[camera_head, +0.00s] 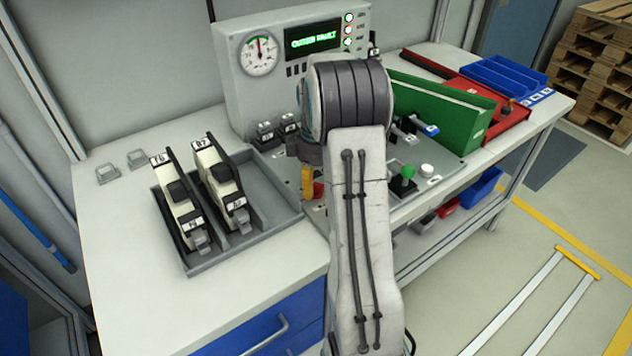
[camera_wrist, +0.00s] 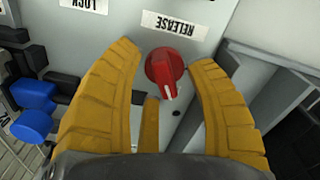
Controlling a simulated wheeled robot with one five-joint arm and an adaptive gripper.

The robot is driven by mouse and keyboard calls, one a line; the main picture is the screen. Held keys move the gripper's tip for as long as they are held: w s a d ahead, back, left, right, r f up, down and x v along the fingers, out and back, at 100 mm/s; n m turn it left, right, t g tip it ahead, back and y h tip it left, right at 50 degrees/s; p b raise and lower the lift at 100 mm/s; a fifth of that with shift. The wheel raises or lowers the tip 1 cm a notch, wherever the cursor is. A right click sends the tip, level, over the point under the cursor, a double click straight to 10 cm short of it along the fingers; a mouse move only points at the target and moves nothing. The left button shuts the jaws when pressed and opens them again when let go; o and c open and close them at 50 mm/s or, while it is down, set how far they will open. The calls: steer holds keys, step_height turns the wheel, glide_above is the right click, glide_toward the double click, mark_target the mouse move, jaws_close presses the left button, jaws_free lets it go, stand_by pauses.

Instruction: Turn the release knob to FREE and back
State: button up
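The red release knob (camera_wrist: 165,72) shows in the wrist view, below a RELEASE label (camera_wrist: 168,24) that appears upside down. Its white pointer line points toward the bottom of the picture. My gripper (camera_wrist: 166,62) is open, with one yellow finger on each side of the knob and visible gaps between. A thinner yellow part of my gripper shows below the knob. No FREE mark is readable. In the head view my arm hides most of the panel around the knob; a yellow finger (camera_head: 307,183) shows at its left edge.
A console (camera_head: 240,92) with a gauge and a lit display stands behind. A grey tray (camera_head: 268,205) with two labelled devices lies left. A blue-ended handle (camera_wrist: 33,110) shows in the wrist view.

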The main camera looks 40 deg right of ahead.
mark_target(314, 183)
steer(key=shift+r, duration=0.15)
step_height(314, 183, up, 12)
stand_by(0.7)
stand_by(0.5)
steer(key=s+a+r+m+t+p, duration=0.1)
steer(key=s+a+r, duration=0.25)
steer(key=a, duration=0.35)
steer(key=s+a+r+m+t+p, duration=0.1)
steer(key=s+a+r+m+p, duration=0.1)
steer(key=s+a, duration=0.4)
steer(key=s+a+f+m+t+p, duration=0.1)
steer(key=s+a+f+m+p, duration=0.1)
steer(key=s+a, duration=0.6)
steer(key=s, duration=0.3)
steer(key=shift+a+f, duration=0.3)
